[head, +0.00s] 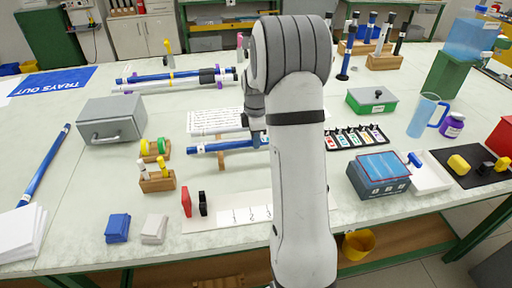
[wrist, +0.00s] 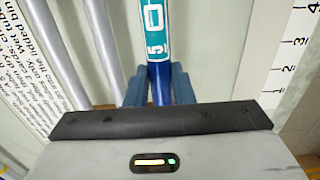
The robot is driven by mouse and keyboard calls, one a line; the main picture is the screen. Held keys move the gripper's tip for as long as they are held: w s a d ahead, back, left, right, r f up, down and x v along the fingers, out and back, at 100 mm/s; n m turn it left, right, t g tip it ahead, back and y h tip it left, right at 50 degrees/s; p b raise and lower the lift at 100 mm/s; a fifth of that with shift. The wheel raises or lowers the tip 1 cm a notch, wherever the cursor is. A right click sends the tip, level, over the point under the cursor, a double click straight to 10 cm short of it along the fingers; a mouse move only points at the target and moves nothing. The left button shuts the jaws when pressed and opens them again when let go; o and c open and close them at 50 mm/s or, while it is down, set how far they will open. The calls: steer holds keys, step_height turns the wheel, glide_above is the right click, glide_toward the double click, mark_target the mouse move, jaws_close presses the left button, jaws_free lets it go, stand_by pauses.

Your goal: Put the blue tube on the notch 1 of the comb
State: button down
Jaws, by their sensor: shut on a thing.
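A blue tube (head: 225,146) with a white end band lies level across the table's middle, its right part hidden by my arm. My gripper (head: 258,138) is shut on it. In the wrist view the tube (wrist: 159,75), with a teal and white label, runs between the fingers of my gripper (wrist: 159,88). A wooden support (head: 221,160) stands beneath the tube in the head view; I cannot tell whether they touch. A white strip with numbered marks (head: 235,214) lies nearer; it also shows in the wrist view (wrist: 297,70). I cannot make out the comb's notches.
Behind lie several other tubes (head: 165,77) and a printed sheet (head: 213,120). Another blue tube (head: 45,165) lies far left. A grey box (head: 112,119), small wooden block (head: 157,181), red and black pieces (head: 186,202) and a blue-grey device (head: 378,176) stand around.

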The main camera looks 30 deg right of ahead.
steer(key=shift+s+d+f, duration=0.1)
steer(key=shift+d+f, duration=0.05)
steer(key=shift+f, duration=2)
steer(key=c, duration=1.3)
jaws_free()
steer(key=shift+o, duration=0.2)
step_height(320, 180, up, 12)
steer(key=shift+r, duration=0.15)
steer(key=s+a+r+m+t, duration=0.1)
steer(key=s+a+m, duration=0.6)
steer(key=s, duration=0.6)
steer(key=s+a+r+m+t, duration=0.1)
steer(key=s+a+r+m, duration=0.1)
steer(key=s+a+m, duration=0.5)
steer(key=s+a, duration=0.2)
steer(key=s, duration=0.4)
steer(key=shift+s+a+r+m+t, duration=0.2)
steer(key=shift+r+m+t, duration=0.1)
steer(key=shift+m, duration=0.1)
steer(key=shift+r, duration=0.25)
